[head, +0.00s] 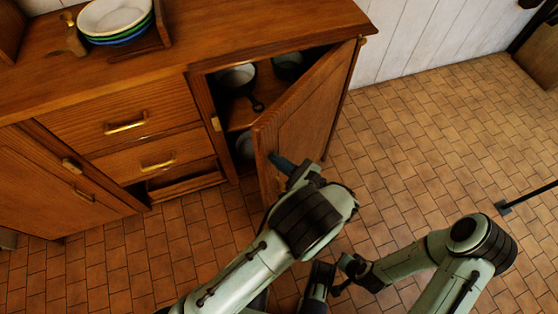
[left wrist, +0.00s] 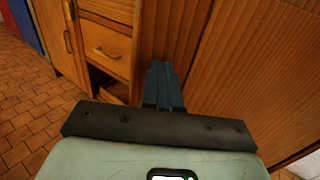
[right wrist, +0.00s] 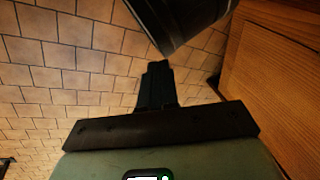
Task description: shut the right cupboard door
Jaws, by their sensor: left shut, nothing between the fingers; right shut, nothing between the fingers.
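The right cupboard door (head: 305,115) is brown wood and stands ajar, hinged at the cabinet's right end, its free edge swung out toward me. My left gripper (head: 278,160) is shut and empty at the door's outer face, low and near the free edge; I cannot tell whether it touches. In the left wrist view its closed fingers (left wrist: 164,85) point toward the wood, with the door (left wrist: 245,65) filling the right. My right gripper (right wrist: 156,82) is shut and empty, pointing over the floor, away from the door. My left forearm hides the door's lower outer corner.
Dark pans (head: 236,77) sit inside the open compartment. Two drawers (head: 128,120) are left of it, above a low open slot. Stacked bowls (head: 113,18) stand on the cabinet top (head: 230,28).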

